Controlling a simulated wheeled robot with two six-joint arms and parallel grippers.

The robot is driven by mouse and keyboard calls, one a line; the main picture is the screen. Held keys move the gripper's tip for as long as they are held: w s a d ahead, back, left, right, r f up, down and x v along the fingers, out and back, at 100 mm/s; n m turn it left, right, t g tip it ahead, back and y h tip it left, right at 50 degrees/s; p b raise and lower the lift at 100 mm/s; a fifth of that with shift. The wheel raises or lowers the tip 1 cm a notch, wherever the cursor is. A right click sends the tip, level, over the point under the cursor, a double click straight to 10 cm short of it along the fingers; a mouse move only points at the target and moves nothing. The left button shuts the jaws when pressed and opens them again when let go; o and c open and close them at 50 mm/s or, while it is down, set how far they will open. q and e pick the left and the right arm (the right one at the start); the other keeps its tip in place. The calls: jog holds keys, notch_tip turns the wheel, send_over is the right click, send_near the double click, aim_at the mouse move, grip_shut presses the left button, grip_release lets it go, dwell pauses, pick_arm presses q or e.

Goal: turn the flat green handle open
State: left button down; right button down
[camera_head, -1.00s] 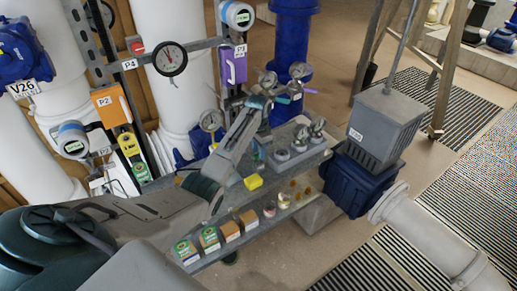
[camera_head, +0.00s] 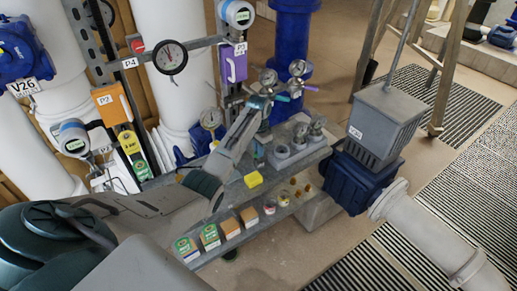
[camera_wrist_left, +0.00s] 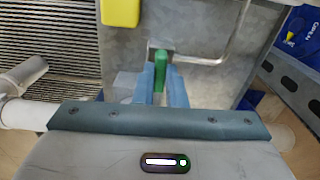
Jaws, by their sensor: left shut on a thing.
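The flat green handle (camera_wrist_left: 161,72) shows upright between the two blue-grey fingers of my left gripper (camera_wrist_left: 161,88) in the left wrist view. The fingers touch it on both sides and are shut on it. Behind it is a grey metal surface (camera_wrist_left: 180,20), with a bent bare metal tube (camera_wrist_left: 218,60) to the right. In the head view my left gripper (camera_head: 264,97) reaches up and right over the bench, near the small gauges; the handle in its grip is mostly hidden there. My right gripper is not in view.
A yellow block (camera_head: 253,179) lies on the grey bench, with small boxes (camera_head: 210,237) and jars along its front shelf. Gauges (camera_head: 298,68) stand close to the gripper. A grey box on a blue valve (camera_head: 358,180) stands right of the bench.

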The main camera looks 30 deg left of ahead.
pick_arm(q)
jog(key=n+p, duration=0.2)
jog(key=n, duration=0.1)
jog(key=shift+r, duration=0.2)
jog(key=n+p, duration=0.1)
jog(key=n, duration=0.1)
jog(key=shift+f+n, duration=0.1)
jog(key=shift+n, duration=0.2)
jog(key=n, duration=1.1)
jog(key=shift+w+n, duration=0.1)
jog(key=shift+n, duration=0.3)
jog(key=c, duration=1.5)
grip_release()
